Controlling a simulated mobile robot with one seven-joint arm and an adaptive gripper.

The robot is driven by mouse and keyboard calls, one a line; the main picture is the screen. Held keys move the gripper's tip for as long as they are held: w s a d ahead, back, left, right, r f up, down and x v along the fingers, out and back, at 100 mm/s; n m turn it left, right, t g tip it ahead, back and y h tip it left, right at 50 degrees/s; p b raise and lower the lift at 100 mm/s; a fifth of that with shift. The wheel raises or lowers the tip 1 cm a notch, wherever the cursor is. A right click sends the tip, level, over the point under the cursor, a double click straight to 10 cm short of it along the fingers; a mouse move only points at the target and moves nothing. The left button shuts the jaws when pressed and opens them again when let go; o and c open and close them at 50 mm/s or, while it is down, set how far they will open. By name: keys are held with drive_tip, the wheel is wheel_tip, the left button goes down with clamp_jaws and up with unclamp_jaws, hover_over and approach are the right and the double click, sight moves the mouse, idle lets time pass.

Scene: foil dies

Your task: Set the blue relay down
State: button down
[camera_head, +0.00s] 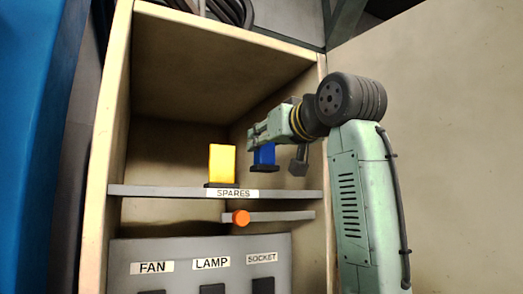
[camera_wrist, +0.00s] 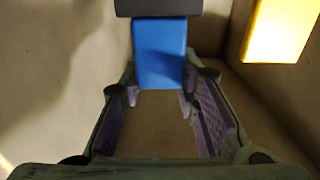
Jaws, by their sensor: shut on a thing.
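The blue relay (camera_head: 264,154) is a small blue block with a dark base, held in my gripper (camera_head: 262,140) inside the upper part of the cabinet. In the head view it is at the right of the yellow block and its dark base appears a little above the shelf (camera_head: 290,194); I cannot tell the exact gap. In the wrist view the relay (camera_wrist: 160,55) sits between the fingertips of my gripper (camera_wrist: 160,95), with its dark base at the top edge. The gripper is shut on it.
A yellow block (camera_head: 222,163) stands on the shelf labelled SPARES, and it shows at the upper right of the wrist view (camera_wrist: 282,28). Below are a bar with an orange knob (camera_head: 241,217) and a grey panel (camera_head: 200,252) marked FAN, LAMP, SOCKET. Cabinet walls enclose the shelf.

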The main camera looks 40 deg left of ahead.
sight(268, 157)
drive_tip(key=shift+w+a+f, duration=0.15)
drive_tip(key=shift+w+a, duration=0.15)
drive_tip(key=shift+a, duration=0.35)
drive_tip(key=shift+f, duration=1.7)
drive_tip(key=shift+f, duration=0.15)
drive_tip(key=c, duration=1.2)
unclamp_jaws()
drive_tip(key=shift+r+p, duration=0.2)
drive_tip(key=shift+p, duration=0.1)
drive_tip(key=shift+s+d+f+b, duration=0.1)
drive_tip(key=shift+s+d+b, duration=0.05)
drive_tip(key=shift+d+b, duration=0.15)
drive_tip(key=b+v, duration=0.4)
drive_tip(key=v, duration=0.7)
drive_tip(key=shift+d, duration=0.25)
